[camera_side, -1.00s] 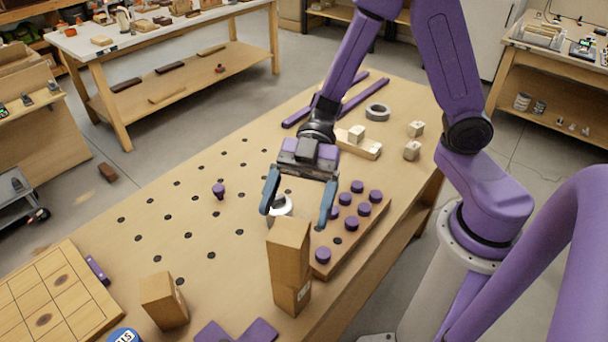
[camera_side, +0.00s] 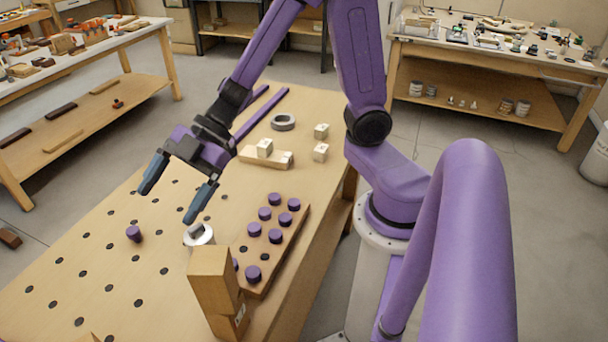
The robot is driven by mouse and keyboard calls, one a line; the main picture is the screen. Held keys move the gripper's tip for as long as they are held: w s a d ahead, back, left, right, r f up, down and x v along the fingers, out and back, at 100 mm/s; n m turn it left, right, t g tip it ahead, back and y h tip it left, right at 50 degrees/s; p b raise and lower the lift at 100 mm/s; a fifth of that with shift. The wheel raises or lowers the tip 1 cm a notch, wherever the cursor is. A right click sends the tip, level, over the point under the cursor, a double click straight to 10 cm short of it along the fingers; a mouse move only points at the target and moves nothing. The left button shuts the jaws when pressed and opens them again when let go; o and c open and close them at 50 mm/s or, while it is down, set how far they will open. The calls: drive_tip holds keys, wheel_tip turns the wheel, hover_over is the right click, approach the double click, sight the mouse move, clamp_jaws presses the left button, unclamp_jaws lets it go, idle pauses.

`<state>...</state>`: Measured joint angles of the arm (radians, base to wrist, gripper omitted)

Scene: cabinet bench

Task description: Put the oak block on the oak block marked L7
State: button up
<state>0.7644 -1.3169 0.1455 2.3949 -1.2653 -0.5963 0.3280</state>
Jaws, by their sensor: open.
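An oak block (camera_side: 214,280) stands upright on top of a lower oak block (camera_side: 232,320) near the bench's front edge. The lower block has a small white label whose text is too small to read. The two blocks touch and look slightly turned relative to each other. My gripper (camera_side: 168,205) is open and empty, above and behind the stack to its left, with its fingers apart and clear of both blocks.
A purple-pegged board (camera_side: 268,262) lies right of the stack, with a grey-white ring (camera_side: 198,235) behind it. A lone purple peg (camera_side: 133,233) stands left among the bench holes. Small pale blocks (camera_side: 320,152) and a dark ring (camera_side: 283,122) lie farther back.

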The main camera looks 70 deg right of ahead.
drive_tip(key=s+d+m+g+h, duration=0.1)
drive_tip(key=s+d+m+h, duration=0.2)
drive_tip(key=s, duration=0.6)
drive_tip(key=s+d+m+g+h, duration=0.2)
drive_tip(key=s+d+m+h, duration=0.1)
drive_tip(key=s+d+h, duration=0.4)
drive_tip(key=s+d+f, duration=0.1)
drive_tip(key=s+d, duration=0.1)
drive_tip(key=d, duration=0.1)
drive_tip(key=shift+s+d+m, duration=0.25)
drive_tip(key=shift+s+m, duration=0.05)
drive_tip(key=shift+s, duration=0.05)
